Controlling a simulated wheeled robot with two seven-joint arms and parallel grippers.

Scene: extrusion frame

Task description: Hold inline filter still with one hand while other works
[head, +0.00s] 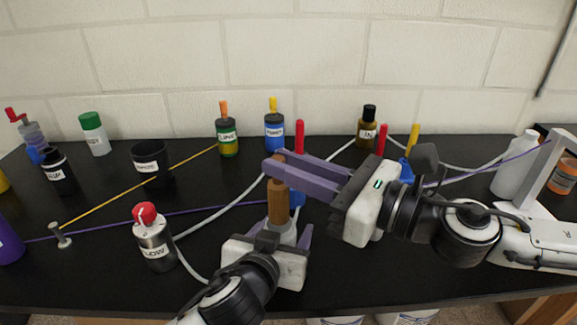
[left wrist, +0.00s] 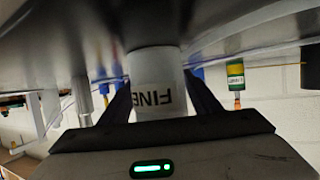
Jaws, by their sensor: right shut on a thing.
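The inline filter stands upright on the black bench at the middle of the head view, with a brown upper part (head: 278,203) and a pale lower part (head: 287,232). The left wrist view shows its white body (left wrist: 157,75), labelled "FINE". My right gripper (head: 277,166) reaches in from the right and is shut on the brown upper part near its top. My left gripper (head: 280,240) is low at the pale body. Its fingers stand either side of the body, spread wider than it. The fingers partly hide the filter and its hose ends.
A "FLOW" canister (head: 155,245) stands to the left, near a metal post (head: 61,237) with taut cords. A black cup (head: 151,163), a green-banded bottle (head: 228,140) and a blue bottle (head: 274,134) stand behind. Pale hoses run around the filter. A brown bottle (head: 367,128) stands at the back right.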

